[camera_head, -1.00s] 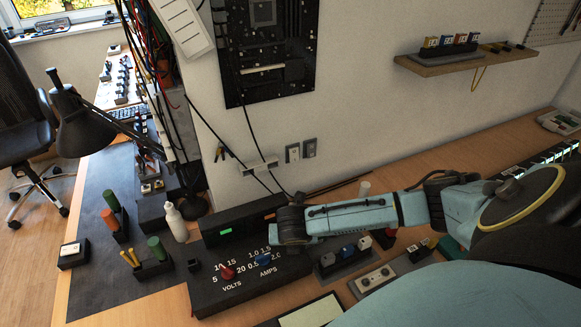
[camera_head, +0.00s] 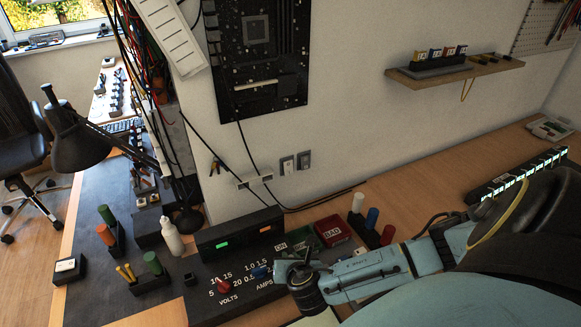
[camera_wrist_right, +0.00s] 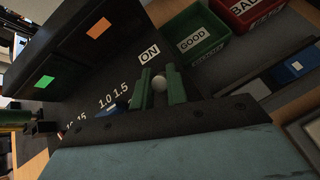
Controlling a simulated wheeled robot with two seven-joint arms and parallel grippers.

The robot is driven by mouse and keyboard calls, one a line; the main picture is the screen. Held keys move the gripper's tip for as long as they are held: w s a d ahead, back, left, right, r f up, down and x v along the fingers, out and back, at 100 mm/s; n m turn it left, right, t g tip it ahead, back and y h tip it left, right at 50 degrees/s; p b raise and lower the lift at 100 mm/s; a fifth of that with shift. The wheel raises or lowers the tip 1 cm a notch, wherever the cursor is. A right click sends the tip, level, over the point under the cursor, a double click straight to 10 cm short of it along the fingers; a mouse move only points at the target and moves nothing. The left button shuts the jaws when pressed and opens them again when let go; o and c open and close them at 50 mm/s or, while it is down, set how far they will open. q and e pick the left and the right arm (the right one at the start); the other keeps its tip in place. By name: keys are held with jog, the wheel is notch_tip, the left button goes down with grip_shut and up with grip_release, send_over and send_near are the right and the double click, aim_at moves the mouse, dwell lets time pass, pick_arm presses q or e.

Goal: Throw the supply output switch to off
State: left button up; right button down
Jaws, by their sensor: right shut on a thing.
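The black supply (camera_head: 196,305) stands on the bench, with a red VOLTS knob (camera_head: 224,286) and a blue AMPS knob (camera_head: 260,271) on its sloped panel. Its output switch (camera_wrist_right: 160,82) shows in the right wrist view as a small pale rounded tip below the ON label (camera_wrist_right: 149,53). My right gripper (camera_wrist_right: 161,85) has its green fingers closed on either side of that tip. In the head view my right gripper (camera_head: 291,266) is over the panel's right end and hides the switch. An OFF label is not visible. My left gripper is out of view.
The display housing (camera_head: 240,234), with green and orange readouts, rises behind the panel. A green GOOD bin (camera_wrist_right: 196,38) and a red BAD bin (camera_head: 333,231) stand close to the switch.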

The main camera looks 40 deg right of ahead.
jog(key=c, duration=1.7)
grip_release()
jog(key=p+v, duration=0.2)
jog(key=v, duration=1.1)
jog(key=shift+s+a+r, duration=0.1)
jog(key=shift+s, duration=0.05)
